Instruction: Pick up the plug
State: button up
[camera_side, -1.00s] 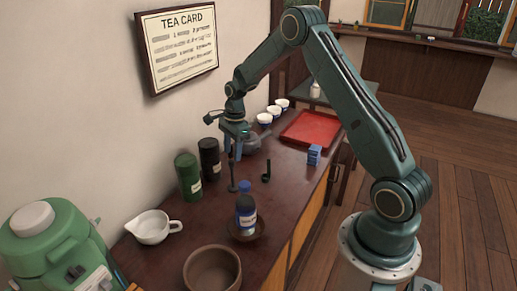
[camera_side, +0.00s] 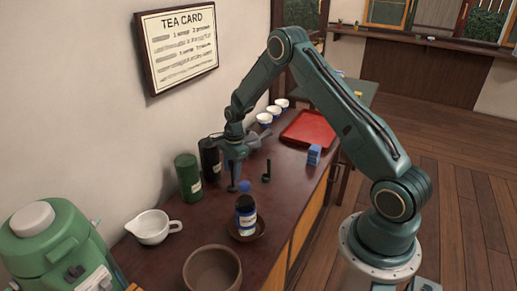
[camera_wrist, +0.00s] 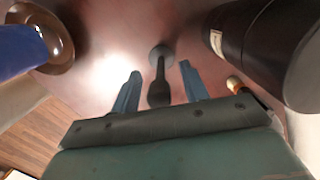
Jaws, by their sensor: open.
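A dark plug (camera_wrist: 159,78) stands upright on the counter, with a round disc at its foot and a thicker upper end. It lies between the two blue fingers of my gripper (camera_wrist: 160,70) in the wrist view, with a gap on each side. The fingers are open. They hide most of the plug there; only its dark foot (camera_side: 232,189) shows.
The bottle stands in a brown saucer (camera_side: 262,231) close by. A black canister (camera_wrist: 262,45) stands close on the other side, with a green canister (camera_side: 188,178) beside it. A small dark upright item (camera_side: 266,172), a blue box (camera_side: 314,155) and a red tray (camera_side: 310,128) lie farther right.

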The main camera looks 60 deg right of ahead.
jog(key=shift+a+f, duration=0.1)
jog(key=shift+f, duration=0.8)
grip_shut()
